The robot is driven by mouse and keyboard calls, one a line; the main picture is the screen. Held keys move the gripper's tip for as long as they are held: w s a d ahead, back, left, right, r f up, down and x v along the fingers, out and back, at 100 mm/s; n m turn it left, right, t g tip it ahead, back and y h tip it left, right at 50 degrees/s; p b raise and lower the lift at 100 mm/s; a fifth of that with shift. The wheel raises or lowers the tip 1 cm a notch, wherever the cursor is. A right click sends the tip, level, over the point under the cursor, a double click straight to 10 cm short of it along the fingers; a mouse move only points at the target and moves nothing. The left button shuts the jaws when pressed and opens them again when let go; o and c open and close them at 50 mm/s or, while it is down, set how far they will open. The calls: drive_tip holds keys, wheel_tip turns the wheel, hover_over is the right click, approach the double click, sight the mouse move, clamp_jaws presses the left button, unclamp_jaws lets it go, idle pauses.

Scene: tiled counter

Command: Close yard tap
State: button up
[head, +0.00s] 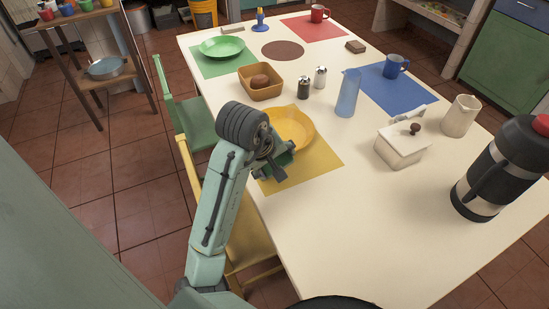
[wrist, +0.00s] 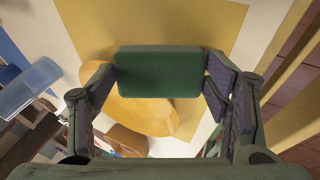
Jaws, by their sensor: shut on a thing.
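I see no yard tap in either view. My gripper (head: 275,164) is over the near left side of the table, beside the yellow plate (head: 294,129). In the wrist view its two fingers (wrist: 162,80) are closed on the sides of a dark green rectangular block (wrist: 157,72). The block is held above the yellow mat and covers part of the yellow plate (wrist: 145,112). I cannot tell what the block is. In the head view the arm and gripper hide most of it.
The white table (head: 330,225) holds a tan basket (head: 262,92), two shakers, a blue glass (head: 347,93), a white lidded box (head: 400,151), a cream jug (head: 461,116) and a large dark flask (head: 492,172). A green chair (head: 185,115) and yellow chair stand left. The near table is clear.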

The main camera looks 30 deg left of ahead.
drive_tip(key=shift+f, duration=0.2)
drive_tip(key=o, duration=1)
drive_tip(key=shift+r, duration=0.1)
